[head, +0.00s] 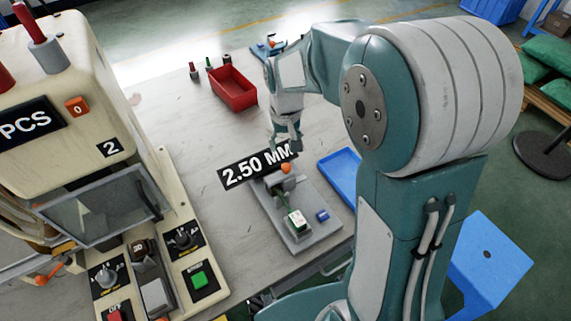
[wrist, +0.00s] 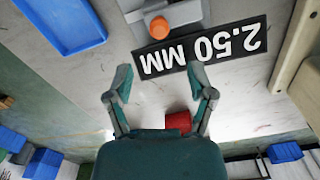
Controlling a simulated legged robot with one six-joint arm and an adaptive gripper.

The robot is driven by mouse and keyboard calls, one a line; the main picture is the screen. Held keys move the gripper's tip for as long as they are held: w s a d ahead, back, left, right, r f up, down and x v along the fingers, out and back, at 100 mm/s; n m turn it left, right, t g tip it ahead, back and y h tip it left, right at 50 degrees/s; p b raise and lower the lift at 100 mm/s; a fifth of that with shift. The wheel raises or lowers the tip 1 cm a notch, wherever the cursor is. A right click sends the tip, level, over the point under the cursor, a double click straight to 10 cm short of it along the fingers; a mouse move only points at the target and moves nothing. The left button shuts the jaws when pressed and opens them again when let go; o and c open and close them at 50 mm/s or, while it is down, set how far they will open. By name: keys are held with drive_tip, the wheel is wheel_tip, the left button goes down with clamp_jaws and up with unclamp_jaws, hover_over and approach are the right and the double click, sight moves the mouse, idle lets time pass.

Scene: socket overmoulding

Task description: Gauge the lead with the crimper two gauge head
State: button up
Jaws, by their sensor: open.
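The gauge head stands on a grey base plate (head: 308,237) on the table beside the crimper marked 2 (head: 110,148). It has an orange knob (head: 286,168), a green-and-white block (head: 297,221) and a small blue part (head: 322,215). A black sign (head: 236,176) reads 2.50 MM. My gripper (head: 287,142) is just beyond the sign, above the table. In the wrist view my gripper (wrist: 160,82) is open, with nothing between its fingers; the orange knob (wrist: 159,27) and sign (wrist: 200,50) lie ahead of it. I cannot make out a lead.
A blue tray (head: 341,177) lies right of the gauge head, partly behind my arm. A red bin (head: 232,86) stands farther back, with small coloured items (head: 209,63) near it. The crimper fills the left side. Bare table lies between the crimper and the red bin.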

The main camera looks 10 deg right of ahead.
sight(287, 165)
wheel_tip(287, 165, down, 9)
drive_tip(key=shift+f, duration=0.15)
clamp_jaws()
drive_tip(key=shift+d, duration=0.15)
